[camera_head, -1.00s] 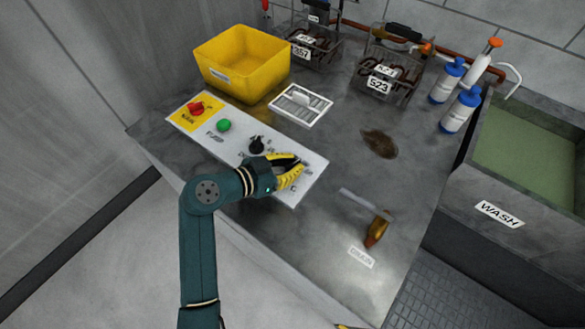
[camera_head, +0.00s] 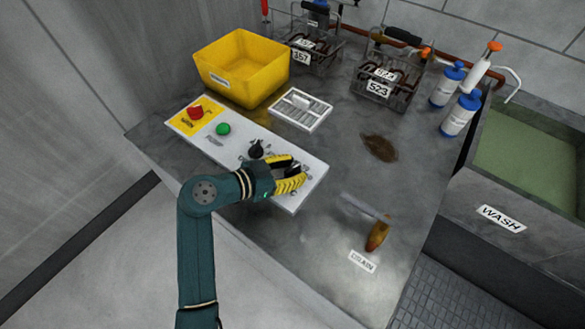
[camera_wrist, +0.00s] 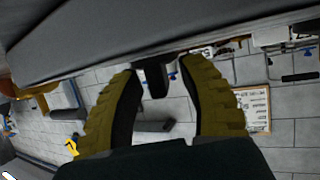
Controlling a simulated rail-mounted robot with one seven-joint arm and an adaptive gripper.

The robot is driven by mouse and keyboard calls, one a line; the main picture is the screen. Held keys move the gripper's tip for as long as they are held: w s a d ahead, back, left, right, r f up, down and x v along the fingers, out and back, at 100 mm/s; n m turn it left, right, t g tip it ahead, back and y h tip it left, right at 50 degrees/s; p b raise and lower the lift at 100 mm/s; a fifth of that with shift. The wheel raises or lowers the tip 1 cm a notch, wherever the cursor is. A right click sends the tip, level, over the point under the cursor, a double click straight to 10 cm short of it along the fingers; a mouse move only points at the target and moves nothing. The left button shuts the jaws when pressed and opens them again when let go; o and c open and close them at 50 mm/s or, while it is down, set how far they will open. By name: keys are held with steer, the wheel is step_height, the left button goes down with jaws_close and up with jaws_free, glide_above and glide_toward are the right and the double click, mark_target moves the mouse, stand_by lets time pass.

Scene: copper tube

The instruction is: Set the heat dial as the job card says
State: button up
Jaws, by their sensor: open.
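The pale control panel (camera_head: 236,140) lies on the steel bench. A black dial (camera_head: 256,149) with marks around it stands just above my wrist; its label is not readable. My gripper (camera_head: 293,178) is open, its yellow fingers over the panel's right end, hiding part of it. In the wrist view my open fingers (camera_wrist: 160,95) stand either side of a dark knob-like piece (camera_wrist: 155,78); I cannot tell whether they touch it. A board with a written white sheet (camera_wrist: 253,108) shows beyond; its text is too small to read, and I cannot tell whether it is the job card.
The panel also has a red switch (camera_head: 195,112) and a green button (camera_head: 223,129). A yellow bin (camera_head: 243,68), a white slotted tray (camera_head: 300,108), wire baskets (camera_head: 378,85) and bottles (camera_head: 460,112) stand behind. A wash sink (camera_head: 520,165) is at right.

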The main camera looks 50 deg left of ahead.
steer(key=shift+r, duration=0.1)
steer(key=v, duration=1.2)
